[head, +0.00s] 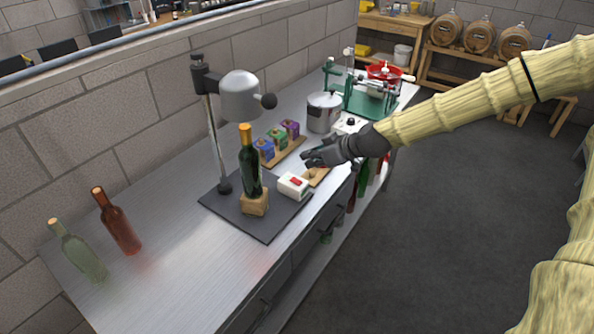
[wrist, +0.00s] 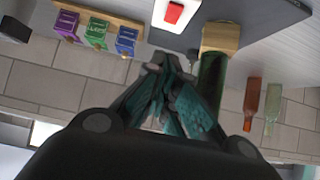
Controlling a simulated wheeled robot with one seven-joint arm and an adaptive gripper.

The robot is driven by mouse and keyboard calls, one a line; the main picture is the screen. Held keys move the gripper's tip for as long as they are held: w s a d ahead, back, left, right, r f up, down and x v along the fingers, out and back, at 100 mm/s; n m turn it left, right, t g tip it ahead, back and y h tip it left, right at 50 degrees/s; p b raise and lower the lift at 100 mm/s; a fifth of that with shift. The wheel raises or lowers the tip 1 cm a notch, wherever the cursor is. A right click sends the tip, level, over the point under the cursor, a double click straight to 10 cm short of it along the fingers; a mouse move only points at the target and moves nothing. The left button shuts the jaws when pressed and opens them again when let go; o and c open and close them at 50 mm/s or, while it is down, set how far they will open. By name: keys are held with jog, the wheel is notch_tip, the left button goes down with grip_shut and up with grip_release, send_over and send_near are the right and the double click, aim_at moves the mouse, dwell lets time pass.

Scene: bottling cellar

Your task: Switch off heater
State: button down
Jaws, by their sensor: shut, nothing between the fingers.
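The heater is a grey dome-shaped head (head: 240,97) on an upright stand, above a corked dark green bottle (head: 250,165) on a wooden block (head: 254,203). A white switch box (head: 287,190) with a red rocker (head: 296,181) lies on the dark base plate (head: 265,225), right of the bottle. In the wrist view the box (wrist: 160,18) and red rocker (wrist: 173,13) show at the top. My gripper (head: 308,159) is shut and empty, above and beyond the box, apart from it. In the wrist view its fingertips (wrist: 168,60) are below the box. The rocker's position cannot be told.
Three small coloured boxes (head: 277,140) stand on a wooden tray behind my gripper. A lidded pot (head: 323,111) and green-framed apparatus (head: 355,95) stand farther back. A red-brown bottle (head: 120,225) and pale green bottle (head: 80,254) stand at the left. The front bench surface is clear.

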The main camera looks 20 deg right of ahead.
aim_at(301, 183)
jog(key=shift+p+x, duration=0.8)
jog(key=shift+x, duration=2.1)
jog(key=shift+w+a+f+p, duration=0.1)
jog(key=shift+f+p, duration=0.55)
jog(key=shift+f, duration=1.25)
jog(key=shift+w+a+f+b, duration=0.1)
jog(key=shift+f+b, duration=0.3)
jog(key=shift+b, duration=0.4)
jog(key=shift+r, duration=0.15)
jog(key=shift+s+d, duration=0.5)
jog(key=shift+s, duration=0.2)
